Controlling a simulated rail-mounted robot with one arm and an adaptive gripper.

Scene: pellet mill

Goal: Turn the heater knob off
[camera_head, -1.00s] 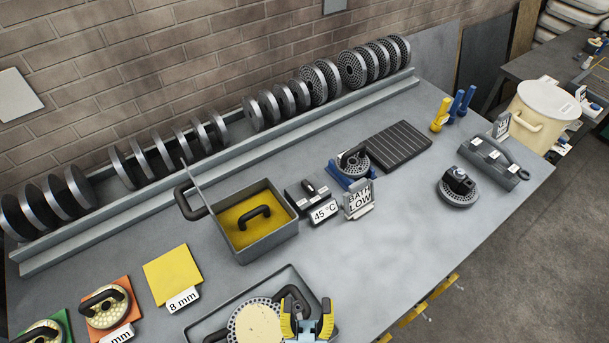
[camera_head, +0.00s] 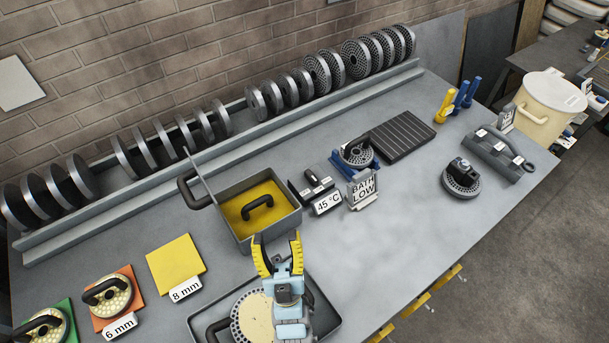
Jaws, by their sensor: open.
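The heater unit is a small dark box (camera_head: 303,192) right of the oil bath, with a "45 °C" label (camera_head: 327,203) on its front. A dark knob or lever with a light part (camera_head: 314,179) sits on its top; its exact setting is too small to tell. My gripper (camera_head: 277,241) has yellow curved fingers spread open and empty. It is in front of the bath, to the lower left of the heater box, apart from the knob. My gripper and wrist cover part of the tray and disc below.
The grey bath (camera_head: 284,228) holds yellow content and a black handle. A "BATH LOW" sign (camera_head: 363,191) stands right of the heater label. A blue holder with a die (camera_head: 356,153) is behind it. A tray (camera_head: 327,318) lies below my gripper.

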